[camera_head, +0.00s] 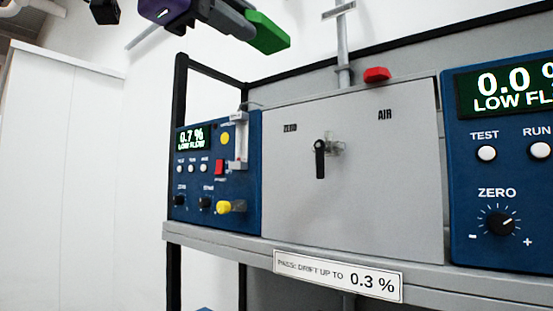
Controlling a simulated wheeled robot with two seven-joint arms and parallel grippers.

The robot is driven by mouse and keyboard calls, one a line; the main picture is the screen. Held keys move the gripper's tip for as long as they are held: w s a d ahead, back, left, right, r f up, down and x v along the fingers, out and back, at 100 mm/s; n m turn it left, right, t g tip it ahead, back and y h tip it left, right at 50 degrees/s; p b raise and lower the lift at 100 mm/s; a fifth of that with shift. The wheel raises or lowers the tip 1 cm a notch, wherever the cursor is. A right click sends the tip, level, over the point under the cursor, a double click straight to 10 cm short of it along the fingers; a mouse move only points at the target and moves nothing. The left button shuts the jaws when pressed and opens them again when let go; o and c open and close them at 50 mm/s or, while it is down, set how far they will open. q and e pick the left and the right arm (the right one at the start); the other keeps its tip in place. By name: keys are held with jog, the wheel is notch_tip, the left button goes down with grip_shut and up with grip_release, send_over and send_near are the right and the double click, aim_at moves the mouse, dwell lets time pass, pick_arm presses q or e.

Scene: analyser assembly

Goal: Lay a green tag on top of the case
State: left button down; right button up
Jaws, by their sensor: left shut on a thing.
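A green tag (268,34) is held in the air at the top of the view. My left gripper (240,22) reaches in from the upper left and is shut on its near end. The tag is above the left blue instrument case (250,150) and the grey panel (350,210), apart from both. The left case has a display reading 0.7 % LOW FLOW. A larger blue case (470,180) at the right reads 0.0 % and LOW FL, cut off by the picture edge. Their tops are hardly visible from this low angle. My right gripper is out of view.
A red block (377,75) sits on the grey panel's top edge. A vertical pipe (341,50) rises behind the panel. A black frame post (178,100) stands at the left. A shelf edge (220,239) carries a drift label (338,276). The panel has a black lever (319,160).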

pick_arm(q)
jog(key=w+a+f+n+t+y+b, duration=0.1)
jog(key=w+f+n+y+b, duration=0.55)
jog(key=f, duration=1.05)
jog(key=w+a+f+n+t+y+b, duration=0.1)
jog(key=w+f+n+t+y, duration=0.15)
jog(key=w+f+y, duration=0.9)
jog(key=s+d+f+m+h, duration=0.1)
jog(key=s+f+h, duration=0.3)
jog(key=f, duration=2.1)
jog(key=s+f+m+h, duration=0.2)
jog(key=f+h, duration=0.3)
jog(key=f, duration=2)
jog(key=a+n+y, duration=0.1)
jog(key=a, duration=1.2)
jog(key=shift+w+a+y, duration=0.3)
jog(key=shift+w+a, duration=0.05)
jog(key=shift+w, duration=0.1)
